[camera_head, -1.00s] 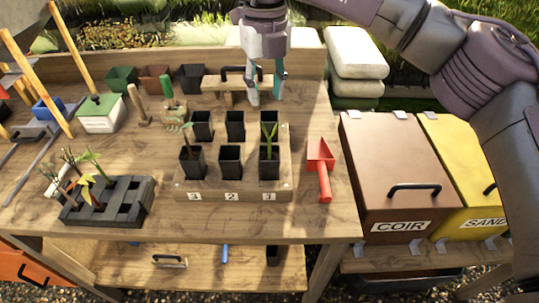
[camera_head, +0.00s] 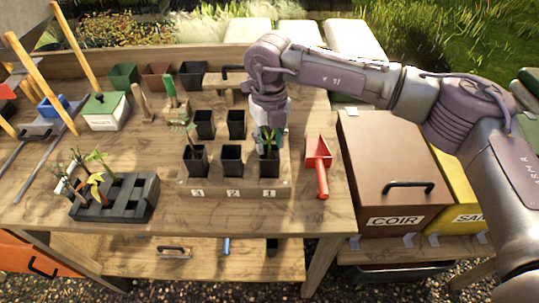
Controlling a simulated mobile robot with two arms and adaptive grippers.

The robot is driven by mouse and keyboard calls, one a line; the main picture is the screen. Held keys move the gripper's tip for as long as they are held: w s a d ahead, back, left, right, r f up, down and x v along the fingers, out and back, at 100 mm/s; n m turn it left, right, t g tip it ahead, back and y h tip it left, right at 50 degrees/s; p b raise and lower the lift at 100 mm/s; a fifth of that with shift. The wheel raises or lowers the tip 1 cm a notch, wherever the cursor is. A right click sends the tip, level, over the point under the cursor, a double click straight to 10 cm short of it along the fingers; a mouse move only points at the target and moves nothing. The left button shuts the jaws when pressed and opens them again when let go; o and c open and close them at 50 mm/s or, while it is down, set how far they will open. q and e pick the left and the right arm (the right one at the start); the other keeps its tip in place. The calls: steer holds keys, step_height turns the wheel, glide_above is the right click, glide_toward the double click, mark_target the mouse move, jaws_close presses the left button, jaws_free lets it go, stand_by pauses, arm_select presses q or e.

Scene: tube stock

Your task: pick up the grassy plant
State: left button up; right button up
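The plant with long green grassy leaves (camera_head: 268,142) stands in the black pot (camera_head: 269,166) at the front right of the wooden pot block (camera_head: 235,191), behind label 1. My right gripper (camera_head: 270,136) points down at this plant, with its fingers at the leaves just above the pot. The gripper covers most of the leaves and the back right pot. I cannot tell whether its fingers are closed on the plant. My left gripper is not in view.
Another plant stands in the front left pot (camera_head: 196,160). A dark tray (camera_head: 142,200) with several plants lies at the left. A red scoop (camera_head: 318,157) lies close to the right of the block. A coir bin (camera_head: 400,170) stands right of the bench.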

jaws_close()
stand_by(0.3)
